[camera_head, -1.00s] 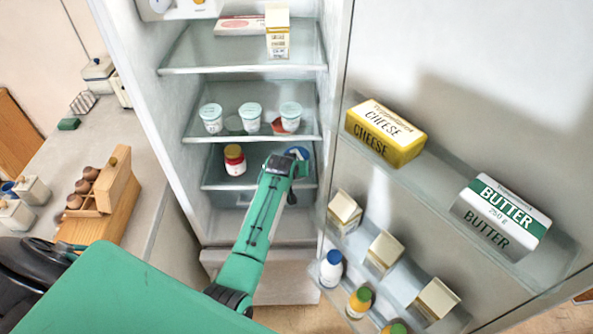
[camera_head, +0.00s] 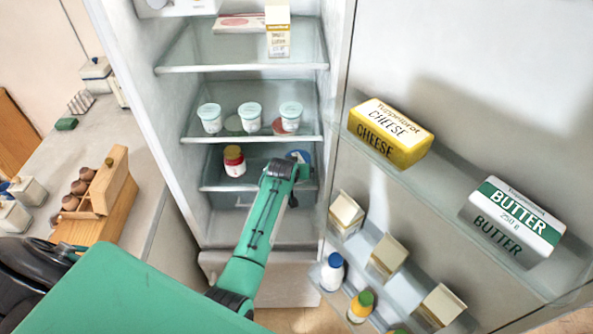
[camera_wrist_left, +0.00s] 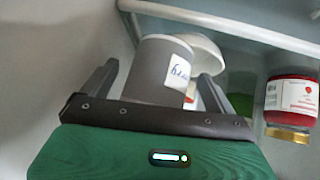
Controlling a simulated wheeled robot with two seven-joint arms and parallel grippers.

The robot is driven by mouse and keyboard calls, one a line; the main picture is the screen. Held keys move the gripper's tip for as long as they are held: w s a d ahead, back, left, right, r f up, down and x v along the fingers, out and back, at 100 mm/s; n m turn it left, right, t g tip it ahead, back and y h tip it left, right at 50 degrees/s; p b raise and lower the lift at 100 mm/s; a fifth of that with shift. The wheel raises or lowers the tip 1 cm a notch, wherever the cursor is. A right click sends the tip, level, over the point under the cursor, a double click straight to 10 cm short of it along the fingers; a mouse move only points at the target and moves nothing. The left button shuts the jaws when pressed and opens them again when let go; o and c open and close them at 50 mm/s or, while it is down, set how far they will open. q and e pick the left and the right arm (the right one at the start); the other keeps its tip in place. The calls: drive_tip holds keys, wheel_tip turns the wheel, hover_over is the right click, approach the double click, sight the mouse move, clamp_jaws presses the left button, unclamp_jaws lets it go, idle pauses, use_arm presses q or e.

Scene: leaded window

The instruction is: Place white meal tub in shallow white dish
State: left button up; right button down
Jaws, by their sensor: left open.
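In the left wrist view a tub (camera_wrist_left: 160,70), grey-white in the shade with a white printed label, stands between the two fingers of my left gripper (camera_wrist_left: 158,76). The fingers are apart, one on each side of it. A white rounded thing (camera_wrist_left: 205,50) shows behind the tub; I cannot tell if it is a dish. In the head view my left gripper (camera_head: 284,170) is inside the fridge at the lower shelf, its fingers hidden by the wrist. A blue-and-white thing (camera_head: 301,156) peeks out just beyond it. I cannot surely make out the shallow white dish.
A red jar (camera_head: 234,161) stands left of my gripper on the same shelf; it also shows in the wrist view (camera_wrist_left: 291,95). Several white cups (camera_head: 249,116) stand on the glass shelf above. The open door (camera_head: 340,180) with cartons and bottles is close on the right.

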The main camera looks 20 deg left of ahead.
use_arm(q)
drive_tip(key=shift+r, duration=0.45)
drive_tip(key=shift+s+r, duration=0.1)
drive_tip(key=shift+s, duration=0.1)
drive_tip(key=b+v, duration=0.2)
drive_tip(key=v, duration=0.9)
drive_tip(key=shift+r, duration=0.25)
drive_tip(key=shift+d, duration=0.1)
drive_tip(key=shift+s+f, duration=0.1)
